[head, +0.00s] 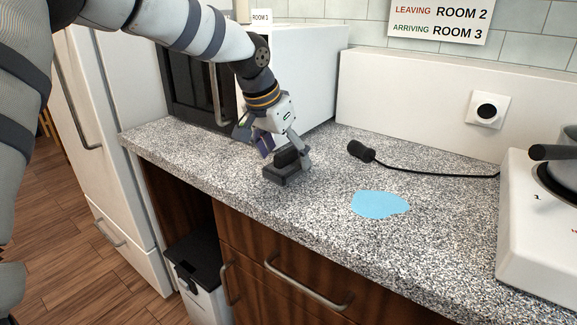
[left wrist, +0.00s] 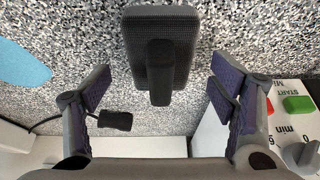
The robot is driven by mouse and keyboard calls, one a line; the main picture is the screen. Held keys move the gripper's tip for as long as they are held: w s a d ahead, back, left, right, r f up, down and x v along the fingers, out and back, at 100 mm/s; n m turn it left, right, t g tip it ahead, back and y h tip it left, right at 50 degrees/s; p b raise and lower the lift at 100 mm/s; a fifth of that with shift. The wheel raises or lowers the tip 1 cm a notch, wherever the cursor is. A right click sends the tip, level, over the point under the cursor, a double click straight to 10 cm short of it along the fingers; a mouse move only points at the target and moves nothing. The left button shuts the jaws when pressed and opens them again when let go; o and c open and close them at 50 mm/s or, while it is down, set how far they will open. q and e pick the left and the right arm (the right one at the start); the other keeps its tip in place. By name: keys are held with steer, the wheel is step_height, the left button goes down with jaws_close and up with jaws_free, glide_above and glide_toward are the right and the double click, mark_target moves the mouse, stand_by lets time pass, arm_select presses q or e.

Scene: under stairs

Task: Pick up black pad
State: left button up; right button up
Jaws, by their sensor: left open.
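The black pad (head: 280,179) lies on the speckled counter, with a raised black grip on top. My left gripper (head: 279,150) is right above and behind it in the head view, pointing down. In the left wrist view the pad (left wrist: 142,35) is in the upper middle, and its raised grip (left wrist: 160,75) reaches down toward the space between the fingers. My left gripper (left wrist: 160,85) is open, with the two purple-lined fingers apart on either side and nothing held. I cannot tell from these views whether a finger touches the pad. My right gripper is not in view.
A microwave (head: 290,75) stands close behind the gripper. A blue flat patch (head: 380,204) and a black plug with a cable (head: 361,151) lie to the right. A white stove (head: 540,220) with a pot is at the far right. The counter's front edge is near the pad.

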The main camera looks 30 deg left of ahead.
arm_select(q)
steer(key=shift+x, duration=1.2)
steer(key=shift+f, duration=0.15)
steer(key=shift+r, duration=0.2)
steer(key=c, duration=1.3)
steer(key=shift+o, duration=0.2)
